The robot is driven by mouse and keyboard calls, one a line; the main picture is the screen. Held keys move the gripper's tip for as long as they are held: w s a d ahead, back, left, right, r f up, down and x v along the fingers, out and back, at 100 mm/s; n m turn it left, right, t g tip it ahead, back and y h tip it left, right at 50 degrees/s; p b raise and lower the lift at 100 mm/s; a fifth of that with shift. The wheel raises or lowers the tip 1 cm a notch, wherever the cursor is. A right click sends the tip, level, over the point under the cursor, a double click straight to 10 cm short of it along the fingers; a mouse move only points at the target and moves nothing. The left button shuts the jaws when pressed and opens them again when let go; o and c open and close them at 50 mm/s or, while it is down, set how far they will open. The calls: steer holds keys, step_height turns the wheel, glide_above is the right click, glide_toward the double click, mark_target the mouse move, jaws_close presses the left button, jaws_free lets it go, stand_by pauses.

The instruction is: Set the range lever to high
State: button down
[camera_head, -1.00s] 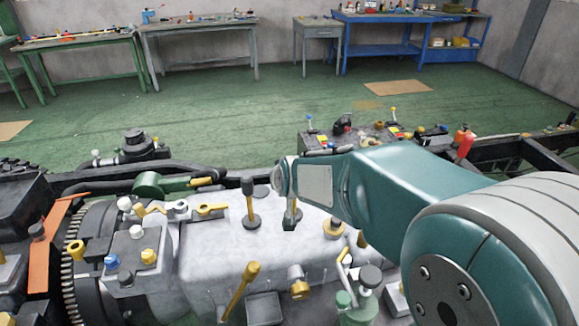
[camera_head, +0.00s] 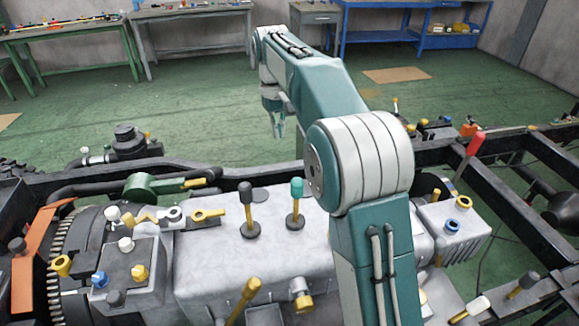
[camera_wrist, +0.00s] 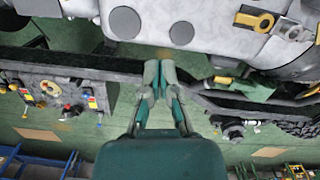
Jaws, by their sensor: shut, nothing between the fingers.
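Two upright levers rise from the pale grey gearbox housing (camera_head: 215,265) in the head view. One lever has a dark grey knob (camera_head: 246,190) and the other a teal knob (camera_head: 297,187); both have yellow shafts and round dark bases. No label shows which one is the range lever. A yellow lever (camera_head: 244,303) leans at the near side of the housing. My gripper (camera_head: 277,131) hangs fingers down beyond the levers, apart from them. In the wrist view my gripper (camera_wrist: 160,68) is shut and empty, with two round grey shapes (camera_wrist: 125,23) (camera_wrist: 181,33) on the housing ahead.
Black chassis rails (camera_head: 540,150) run around the housing. A red-knobbed lever (camera_head: 472,148) stands at right, and a green part with a yellow handle (camera_head: 150,187) lies at left. Open green floor (camera_head: 200,115) lies beyond the frame, with workbenches along the far wall.

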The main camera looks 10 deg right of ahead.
steer(key=r+g, duration=0.1)
glide_toward(296, 202)
steer(key=w+f, duration=0.3)
steer(key=shift+s+f, duration=0.3)
steer(key=shift+s, duration=0.2)
stand_by(0.3)
